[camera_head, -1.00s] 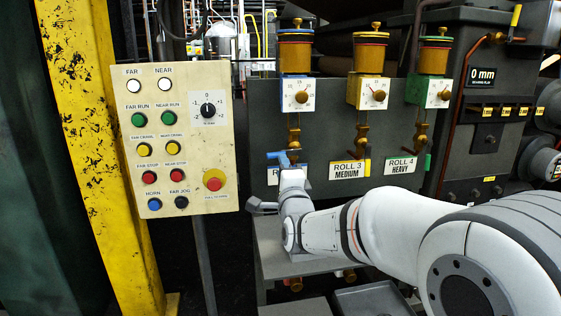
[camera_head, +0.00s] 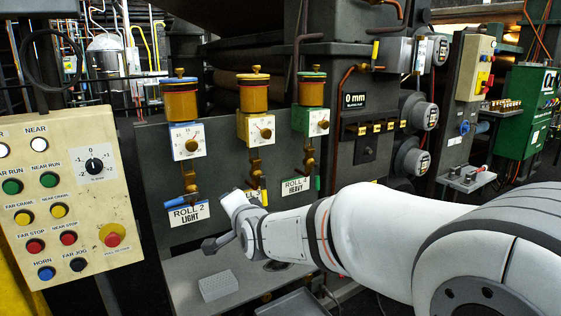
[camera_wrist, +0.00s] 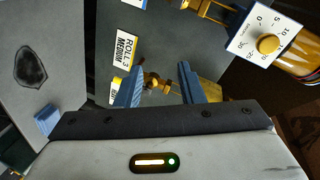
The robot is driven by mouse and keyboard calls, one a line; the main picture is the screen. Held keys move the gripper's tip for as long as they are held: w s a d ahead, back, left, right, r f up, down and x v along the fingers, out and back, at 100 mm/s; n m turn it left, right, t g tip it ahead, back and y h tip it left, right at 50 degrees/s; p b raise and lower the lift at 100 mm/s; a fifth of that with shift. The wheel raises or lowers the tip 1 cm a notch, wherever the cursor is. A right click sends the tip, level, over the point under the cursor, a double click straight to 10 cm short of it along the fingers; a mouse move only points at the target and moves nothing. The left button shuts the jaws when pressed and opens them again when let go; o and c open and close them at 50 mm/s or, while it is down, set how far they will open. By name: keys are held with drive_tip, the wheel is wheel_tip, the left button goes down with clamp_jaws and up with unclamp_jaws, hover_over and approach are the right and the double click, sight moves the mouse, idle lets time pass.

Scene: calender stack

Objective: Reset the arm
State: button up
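My arm reaches in from the right of the head view, with its white wrist (camera_head: 240,215) in front of the panel of oilers. My gripper (camera_wrist: 158,80) shows in the wrist view with its two blue fingers apart and nothing visible held between them. Beyond the fingers is a brass valve (camera_wrist: 155,84) by the ROLL 3 MEDIUM label (camera_wrist: 127,50); it looks behind them, and I cannot tell the gap. In the head view the wrist hides most of the ROLL 3 label, and the fingers cannot be made out.
Three oilers with blue (camera_head: 180,100), yellow (camera_head: 253,92) and green (camera_head: 312,90) trim line the dark panel. A button box (camera_head: 70,200) stands left. A grey perforated block (camera_head: 218,285) lies on the ledge below. Gauges and a green cabinet (camera_head: 525,110) stand right.

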drive_tip(key=s+d+r+n+g+h+p, duration=0.1)
drive_tip(key=s+d+r+g+h+p, duration=0.1)
drive_tip(key=s+d+r+p, duration=0.3)
drive_tip(key=s+d+n+g+h+p, duration=0.1)
drive_tip(key=d+n+p, duration=0.15)
drive_tip(key=d, duration=0.45)
drive_tip(key=s+d+r+n+g+h+p, duration=0.1)
drive_tip(key=s+d+g+p, duration=0.3)
drive_tip(key=s, duration=0.6)
drive_tip(key=s+d+r+n+g+h+p, duration=0.2)
drive_tip(key=s+d+r+n+g+p, duration=0.1)
drive_tip(key=s+d+p, duration=0.6)
drive_tip(key=shift+s+d+r+g+h, duration=0.3)
drive_tip(key=shift+s+d+r+g, duration=0.3)
drive_tip(key=shift+s+d, duration=0.45)
